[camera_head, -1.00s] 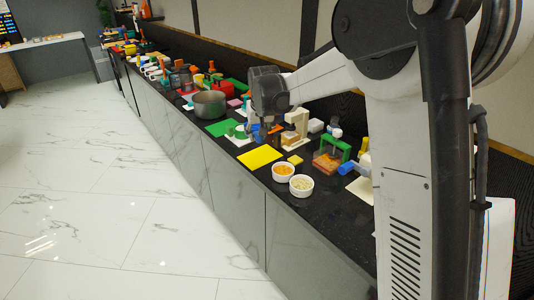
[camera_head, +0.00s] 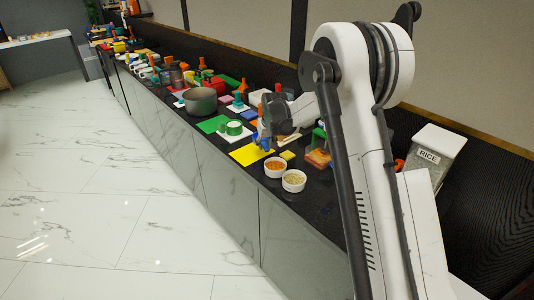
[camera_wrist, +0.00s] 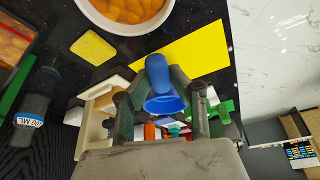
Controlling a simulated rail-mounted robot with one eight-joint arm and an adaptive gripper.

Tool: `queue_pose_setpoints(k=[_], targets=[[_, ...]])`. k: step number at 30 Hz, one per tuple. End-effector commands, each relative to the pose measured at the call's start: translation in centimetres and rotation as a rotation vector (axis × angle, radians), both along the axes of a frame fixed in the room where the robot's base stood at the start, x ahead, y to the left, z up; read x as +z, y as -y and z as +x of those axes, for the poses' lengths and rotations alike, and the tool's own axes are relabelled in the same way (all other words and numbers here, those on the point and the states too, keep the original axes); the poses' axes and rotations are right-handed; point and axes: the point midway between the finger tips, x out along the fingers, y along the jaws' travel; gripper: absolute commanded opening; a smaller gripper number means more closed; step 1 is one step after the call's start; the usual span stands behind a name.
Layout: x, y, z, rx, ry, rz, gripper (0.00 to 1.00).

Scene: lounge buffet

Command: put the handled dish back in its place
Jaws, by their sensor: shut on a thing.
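My gripper (camera_head: 272,126) is over the dark counter, and its fingers also show in the wrist view (camera_wrist: 160,88). It is shut on a blue piece (camera_wrist: 158,70) with a rounded end and a flared end, which I take to be the handled dish. The fingers hide part of it, so its full shape is unclear. Some blue (camera_head: 262,139) shows by the gripper in the head view. A flat yellow mat (camera_head: 246,155) lies bare below and beside the gripper; it also shows in the wrist view (camera_wrist: 200,50).
Two white bowls stand near the counter's front, one with orange food (camera_head: 274,167), one with pale food (camera_head: 293,181). A yellow sponge (camera_wrist: 92,47) lies nearby. The floor is clear.

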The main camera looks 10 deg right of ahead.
Motion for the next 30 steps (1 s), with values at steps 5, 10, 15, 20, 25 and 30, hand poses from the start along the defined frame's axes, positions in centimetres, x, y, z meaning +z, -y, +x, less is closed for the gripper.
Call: queue_pose_setpoints(k=[5,10,15,20,25,30], targets=[[-0.7,0.9,0.4,0.000,0.000,0.000,0.00],[-2.3,0.8,0.4,0.000,0.000,0.000,0.00],[-4.4,0.8,0.4,0.000,0.000,0.000,0.00],[-4.5,0.8,0.4,0.000,0.000,0.000,0.00],[-4.7,0.8,0.4,0.000,0.000,0.000,0.00],[-4.9,0.8,0.4,0.000,0.000,0.000,0.30]])
